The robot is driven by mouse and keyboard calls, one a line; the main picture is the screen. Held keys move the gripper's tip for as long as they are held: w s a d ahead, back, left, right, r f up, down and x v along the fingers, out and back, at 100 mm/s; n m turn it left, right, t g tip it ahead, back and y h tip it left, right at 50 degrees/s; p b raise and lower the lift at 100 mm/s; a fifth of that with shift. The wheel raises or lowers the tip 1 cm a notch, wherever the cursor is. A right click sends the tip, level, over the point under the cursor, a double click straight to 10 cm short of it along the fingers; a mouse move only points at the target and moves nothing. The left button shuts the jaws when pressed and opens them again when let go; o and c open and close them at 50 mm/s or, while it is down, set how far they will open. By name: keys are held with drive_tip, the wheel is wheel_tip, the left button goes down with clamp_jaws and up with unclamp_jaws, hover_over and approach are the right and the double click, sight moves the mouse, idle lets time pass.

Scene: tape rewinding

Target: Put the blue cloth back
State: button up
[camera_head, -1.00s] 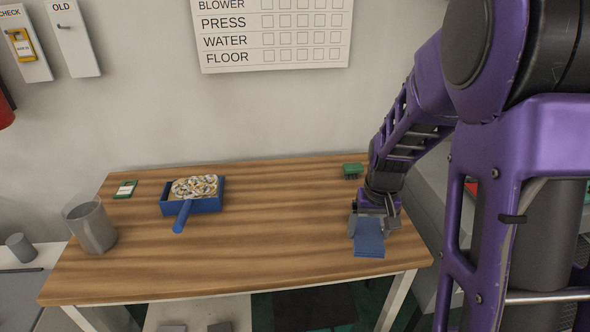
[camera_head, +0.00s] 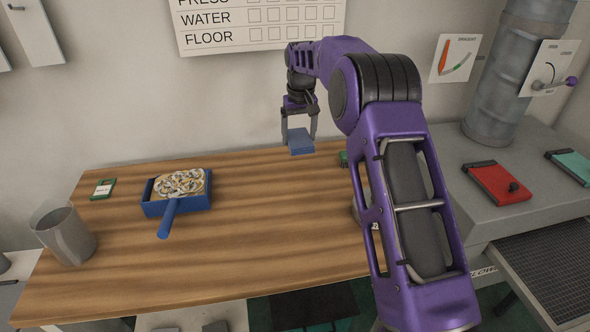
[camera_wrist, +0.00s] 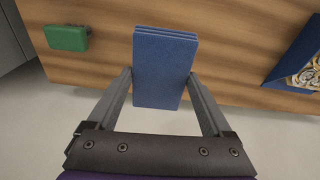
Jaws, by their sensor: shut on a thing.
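The blue cloth (camera_head: 301,141) is a small folded, layered pad. My gripper (camera_head: 299,127) is shut on it and holds it above the back edge of the wooden table, close to the wall. In the wrist view the cloth (camera_wrist: 165,68) sits between the two fingers of my gripper (camera_wrist: 160,82), one finger at each long side. Its folded layers show at the far end.
A blue dustpan-like tray (camera_head: 180,204) with pale ring-shaped bits stands on the wooden table (camera_head: 270,245). A grey cup (camera_head: 66,236) and a green-and-white item (camera_head: 103,189) are at left. A green block (camera_wrist: 67,38) lies near the table edge. The table's middle is clear.

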sight(295, 167)
drive_tip(key=shift+w+a, duration=0.45)
drive_tip(key=shift+w, duration=0.3)
drive_tip(key=shift+f, duration=0.3)
wheel_tip(295, 167, down, 9)
drive_tip(key=shift+w+a+f+b, duration=0.1)
drive_tip(key=shift+b, duration=0.35)
drive_tip(key=shift+f, duration=0.15)
drive_tip(key=o, duration=1)
drive_tip(key=shift+c, duration=0.2)
drive_tip(key=r, duration=0.4)
drive_tip(key=s+r, duration=0.1)
drive_tip(key=r, duration=0.7)
drive_tip(key=shift+s+d+r+p, duration=0.2)
drive_tip(key=shift+p, duration=0.2)
